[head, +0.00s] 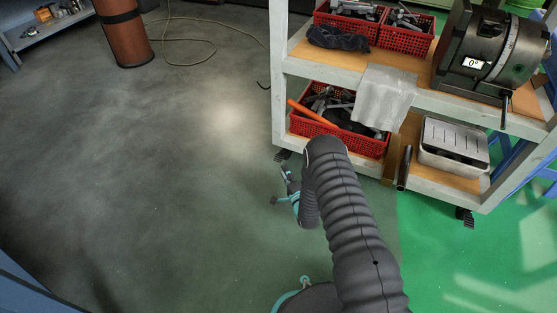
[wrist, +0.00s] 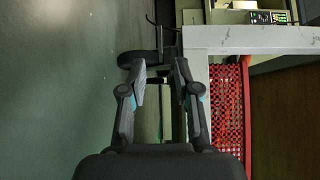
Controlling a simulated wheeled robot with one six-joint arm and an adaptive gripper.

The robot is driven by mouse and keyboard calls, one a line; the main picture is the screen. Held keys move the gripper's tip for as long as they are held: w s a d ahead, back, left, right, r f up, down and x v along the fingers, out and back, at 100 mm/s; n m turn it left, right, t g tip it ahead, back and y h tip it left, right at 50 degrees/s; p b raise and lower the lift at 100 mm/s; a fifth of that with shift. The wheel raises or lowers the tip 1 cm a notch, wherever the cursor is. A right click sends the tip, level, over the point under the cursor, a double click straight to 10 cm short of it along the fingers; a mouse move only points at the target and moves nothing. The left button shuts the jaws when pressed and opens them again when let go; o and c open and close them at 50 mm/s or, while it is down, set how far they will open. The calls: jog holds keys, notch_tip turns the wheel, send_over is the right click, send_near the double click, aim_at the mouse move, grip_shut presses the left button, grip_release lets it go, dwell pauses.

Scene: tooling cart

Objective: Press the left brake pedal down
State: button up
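The tooling cart (head: 278,95) stands at the upper right of the head view. Its left caster (head: 282,155) is a small dark shape at the foot of the left leg, and the brake pedal on it is too small to make out there. In the wrist view a dark wheel-like part (wrist: 135,57) lies just beyond my left fingertip, by the cart's pale frame (wrist: 195,62). I cannot tell the pedal apart from the dark parts around it. My gripper (wrist: 160,78) is open and empty, its fingertips close to these parts. In the head view my arm partly hides it.
Red baskets of tools (head: 340,135) and a grey cloth (head: 385,92) are on the cart shelves. Another caster with a dark pedal (head: 465,214) is at the front right. A brown cylinder (head: 125,35) and a hose (head: 190,62) are at the back left. The floor on the left is clear.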

aim_at(278, 158)
jog(key=b+x, duration=0.1)
jog(key=x, duration=0.7)
jog(key=shift+w+a, duration=0.1)
jog(key=shift+w, duration=0.1)
grip_shut()
